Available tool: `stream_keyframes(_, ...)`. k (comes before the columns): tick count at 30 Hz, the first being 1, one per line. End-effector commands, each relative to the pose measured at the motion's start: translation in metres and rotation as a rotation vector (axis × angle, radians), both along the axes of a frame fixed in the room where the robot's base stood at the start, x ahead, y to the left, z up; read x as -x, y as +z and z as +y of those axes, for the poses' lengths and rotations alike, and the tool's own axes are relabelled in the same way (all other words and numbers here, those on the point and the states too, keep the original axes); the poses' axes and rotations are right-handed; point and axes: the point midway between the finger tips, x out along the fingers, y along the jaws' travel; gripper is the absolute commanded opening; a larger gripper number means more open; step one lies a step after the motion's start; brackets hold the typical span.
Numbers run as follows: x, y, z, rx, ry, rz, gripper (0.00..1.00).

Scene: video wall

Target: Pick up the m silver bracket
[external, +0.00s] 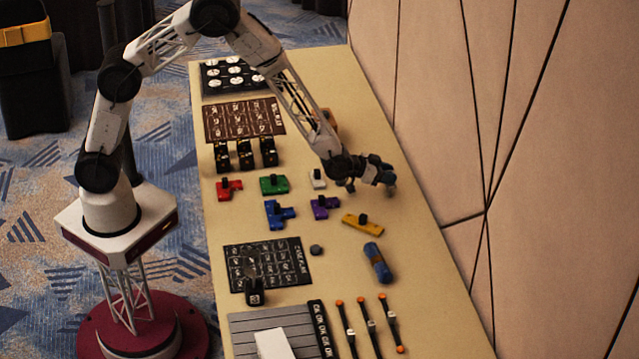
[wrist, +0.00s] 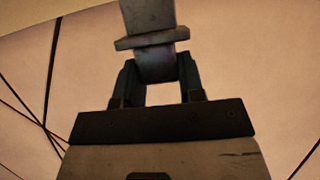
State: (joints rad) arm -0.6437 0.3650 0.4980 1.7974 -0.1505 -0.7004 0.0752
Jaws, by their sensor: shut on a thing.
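My gripper (external: 376,172) is raised over the right side of the table, near the wall panels. In the wrist view my gripper (wrist: 159,74) has its two dark fingers closed on a grey silver bracket (wrist: 148,22). The bracket extends beyond the fingertips, with a crosswise flange and a narrower part between the fingers. Its far end is cut off by the top edge of that view. In the external view the bracket is small and hard to separate from the dark fingers.
The table (external: 415,300) carries red (external: 229,190), green (external: 274,185), blue (external: 279,214), purple (external: 325,207) and yellow (external: 362,225) pieces. A blue cylinder (external: 377,263) lies nearer the front. Panelled wall (external: 520,150) borders the right. Several slim orange-tipped tools lie at the front.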

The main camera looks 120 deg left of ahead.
Motion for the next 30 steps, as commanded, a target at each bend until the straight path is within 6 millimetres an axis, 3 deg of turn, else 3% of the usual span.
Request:
stream_keyframes(8, 0.000, 0.010, 0.000, -0.001, 0.000, -0.001, 0.05)
stream_keyframes(16, 0.000, 0.038, 0.000, -0.001, 0.000, -0.003, 0.05)
stream_keyframes(30, 0.061, 0.043, -0.046, -0.001, 0.000, -0.001, 0.05)
